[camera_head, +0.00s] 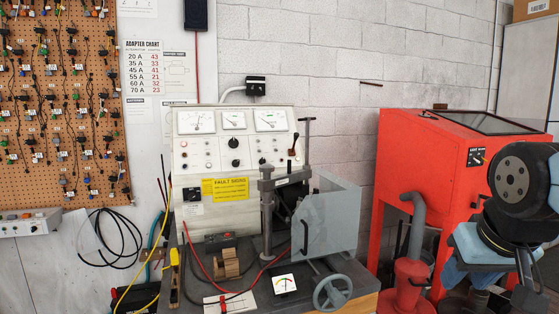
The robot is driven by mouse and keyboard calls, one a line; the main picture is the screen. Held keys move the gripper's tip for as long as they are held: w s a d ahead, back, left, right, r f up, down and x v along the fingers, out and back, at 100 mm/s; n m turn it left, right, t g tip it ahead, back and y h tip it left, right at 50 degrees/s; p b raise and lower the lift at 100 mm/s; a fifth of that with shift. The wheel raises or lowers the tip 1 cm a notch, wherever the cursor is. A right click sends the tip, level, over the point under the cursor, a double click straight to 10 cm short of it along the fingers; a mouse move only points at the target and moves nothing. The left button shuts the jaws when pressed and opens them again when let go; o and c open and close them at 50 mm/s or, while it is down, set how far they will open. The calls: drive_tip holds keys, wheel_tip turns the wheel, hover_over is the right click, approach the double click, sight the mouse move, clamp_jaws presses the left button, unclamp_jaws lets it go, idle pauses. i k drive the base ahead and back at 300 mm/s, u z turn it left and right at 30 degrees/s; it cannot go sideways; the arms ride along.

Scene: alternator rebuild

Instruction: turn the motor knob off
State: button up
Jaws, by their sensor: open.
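The grey-white test bench panel (206,158) stands in the middle of the head camera view, with gauges along its top. Small dark knobs sit below the gauges, including an upper knob (235,142) and a lower knob (235,163). A dark switch plate (194,193) is at the panel's lower left. The labels are too small to read, so I cannot tell which control is the motor knob or how it is set. My gripper (505,291) hangs at the lower right, open, in front of the red cabinet and well away from the panel.
A vertical clamp post (267,215) and a clear guard box (336,215) stand before the panel's right side. The red cabinet (440,165) with a grey hose (417,220) stands at the right.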

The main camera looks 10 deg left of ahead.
sight(235, 163)
drive_tip(key=z, duration=0.9)
drive_tip(key=k, duration=0.8)
drive_tip(key=u, duration=1.2)
drive_tip(key=i, duration=1)
drive_tip(key=u, duration=0.05)
